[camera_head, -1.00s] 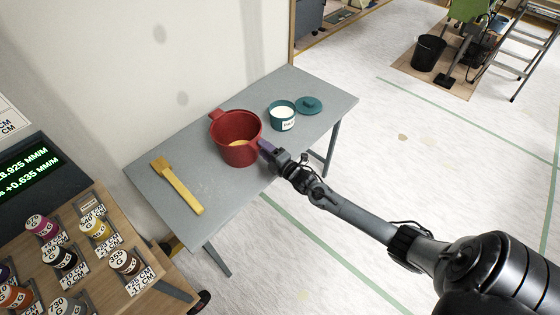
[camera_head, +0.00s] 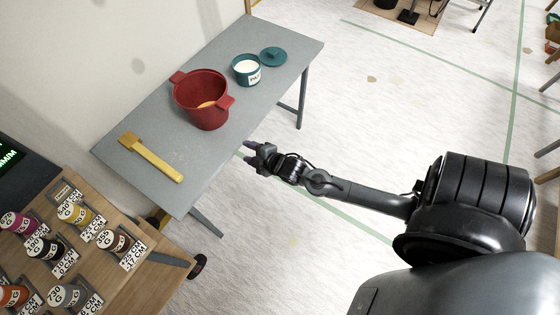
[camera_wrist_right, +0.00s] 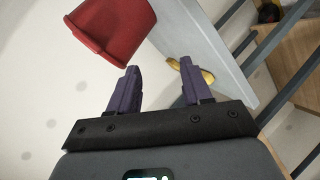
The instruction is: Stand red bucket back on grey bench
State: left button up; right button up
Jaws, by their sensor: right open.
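The red bucket (camera_head: 203,103) stands upright on the grey bench (camera_head: 190,150), with side lugs at its rim and something yellow-orange inside. It also shows in the right wrist view (camera_wrist_right: 112,28), apart from the fingers. My right gripper (camera_head: 248,151) is open and empty, off the front edge of the bench, to the right of and below the bucket in the head view. Its two purple fingers are spread in the right wrist view (camera_wrist_right: 158,82). My left gripper is not in view.
A teal paste pot (camera_head: 247,72) and its teal lid (camera_head: 273,57) sit behind the bucket. A yellow brush (camera_head: 152,158) lies near the bench's left end. A wooden rack (camera_head: 95,250) with several labelled jars stands at lower left.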

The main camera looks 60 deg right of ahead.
jog(key=s+a+r+m+g+y, duration=0.1)
jog(key=s+a+m+g, duration=0.3)
jog(key=s, duration=0.6)
jog(key=s+a+r+m+g, duration=0.4)
jog(key=s+a+g, duration=0.1)
jog(key=s+a, duration=0.3)
jog(key=shift+s+a+m+y, duration=0.3)
jog(key=shift+s+a+y, duration=0.1)
jog(key=shift+s, duration=0.45)
notch_tip(320, 180, up, 19)
jog(key=p, duration=1.8)
jog(key=shift+f+p, duration=0.2)
jog(key=shift+p, duration=0.1)
jog(key=shift+f, duration=0.1)
